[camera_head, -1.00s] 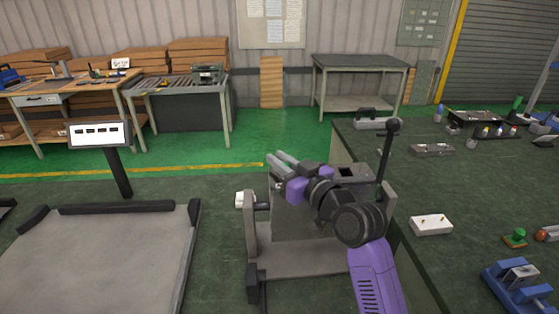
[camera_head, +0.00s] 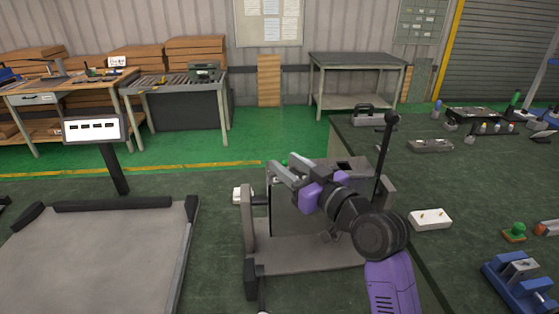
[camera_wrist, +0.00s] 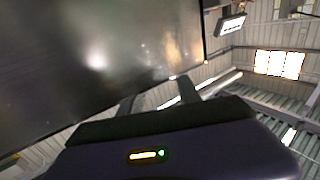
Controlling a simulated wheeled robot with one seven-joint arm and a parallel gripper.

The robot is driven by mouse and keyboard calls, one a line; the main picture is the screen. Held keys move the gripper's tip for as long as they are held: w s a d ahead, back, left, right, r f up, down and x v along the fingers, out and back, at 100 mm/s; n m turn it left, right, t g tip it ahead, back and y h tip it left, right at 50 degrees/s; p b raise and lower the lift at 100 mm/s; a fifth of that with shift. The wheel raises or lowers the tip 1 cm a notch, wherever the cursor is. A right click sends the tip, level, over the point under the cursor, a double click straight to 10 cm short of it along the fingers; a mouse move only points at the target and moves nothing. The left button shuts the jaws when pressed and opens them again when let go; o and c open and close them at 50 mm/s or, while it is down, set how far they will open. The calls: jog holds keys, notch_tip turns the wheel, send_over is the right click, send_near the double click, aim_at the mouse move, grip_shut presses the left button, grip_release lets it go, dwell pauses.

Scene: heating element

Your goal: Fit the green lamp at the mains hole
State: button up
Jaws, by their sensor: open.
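A grey metal box (camera_head: 290,222) sits in a floor-standing frame at the middle of the head view. My gripper (camera_head: 278,170) is open over its upper left part, with nothing visible between the fingers. A small green spot (camera_head: 284,162) shows by the fingertips; it could be the green lamp, but it is too small to tell. The box's top has a dark square opening (camera_head: 345,166); I cannot make out which hole is the mains hole. In the wrist view the open fingers (camera_wrist: 160,98) show beside a large dark, shiny panel (camera_wrist: 100,60).
The green-topped bench (camera_head: 450,190) at right holds a white block with brass pins (camera_head: 430,219), a green knob-like part (camera_head: 514,231), a blue vise (camera_head: 517,283) and a rack of small parts (camera_head: 490,128). A platform with a display (camera_head: 93,129) stands at left.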

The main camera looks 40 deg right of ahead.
aim_at(285, 162)
jog(key=s, duration=0.3)
jog(key=shift+s+a+r, duration=0.1)
dwell(0.5)
jog(key=s+d+r+m+t+h, duration=0.1)
jog(key=s+d+r+m+h, duration=0.1)
jog(key=s+d+m+h, duration=0.15)
jog(key=s+a+f+n+g+y, duration=0.1)
jog(key=s+a+f, duration=0.5)
jog(key=s, duration=0.4)
jog(key=s+a+f+n+g+y, duration=0.1)
jog(key=s+a+f+n+y, duration=0.1)
jog(key=s+a+f, duration=0.5)
jog(key=s+a+f+n+g+y, duration=0.1)
jog(key=s+a+f, duration=0.5)
jog(key=s, duration=0.8)
jog(key=shift+a+f+g+y, duration=0.2)
jog(key=shift+a+g+y, duration=0.15)
jog(key=shift+a+g, duration=0.4)
